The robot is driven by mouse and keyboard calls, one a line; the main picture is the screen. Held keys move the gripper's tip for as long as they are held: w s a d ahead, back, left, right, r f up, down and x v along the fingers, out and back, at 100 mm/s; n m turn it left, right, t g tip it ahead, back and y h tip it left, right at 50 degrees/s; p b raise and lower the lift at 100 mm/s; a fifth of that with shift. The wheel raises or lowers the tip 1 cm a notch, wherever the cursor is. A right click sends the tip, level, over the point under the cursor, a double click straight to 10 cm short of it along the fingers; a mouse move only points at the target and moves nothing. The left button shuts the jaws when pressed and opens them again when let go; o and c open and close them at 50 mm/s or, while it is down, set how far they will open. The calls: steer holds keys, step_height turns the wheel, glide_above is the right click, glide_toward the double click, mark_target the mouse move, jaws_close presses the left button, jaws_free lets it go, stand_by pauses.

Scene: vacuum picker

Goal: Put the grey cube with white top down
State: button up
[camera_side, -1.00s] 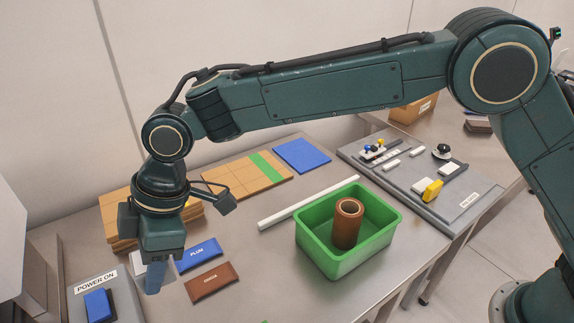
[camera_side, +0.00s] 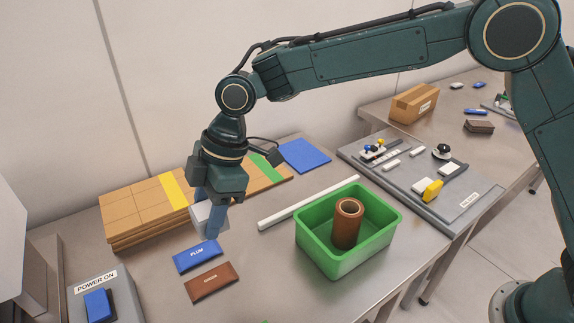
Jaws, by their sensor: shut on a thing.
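The grey cube with white top (camera_side: 201,214) is between the blue fingers of my gripper (camera_side: 206,217), partly hidden by the near finger. My gripper points down and is shut on the cube. It is behind the blue plate labelled PLUM (camera_side: 198,256) and in front of the wooden boards. I cannot tell whether the cube touches the table.
A brown plate (camera_side: 212,283) lies in front of the blue one. A green bin (camera_side: 319,258) holds a brown tube (camera_side: 347,222). A white bar (camera_side: 308,203) lies behind the bin. Wooden boards (camera_side: 130,215) and a blue mat (camera_side: 303,155) are behind. A POWER ON box (camera_side: 120,288) stands front left.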

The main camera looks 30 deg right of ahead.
steer(key=w+d, duration=0.2)
steer(key=d, duration=0.9)
glide_above(263, 262)
steer(key=d, duration=0.2)
steer(key=f, duration=1.5)
steer(key=shift+a+f, duration=0.25)
steer(key=shift+f, duration=0.1)
steer(key=shift+f, duration=2.05)
steer(key=o, duration=1)
steer(key=shift+f, duration=0.15)
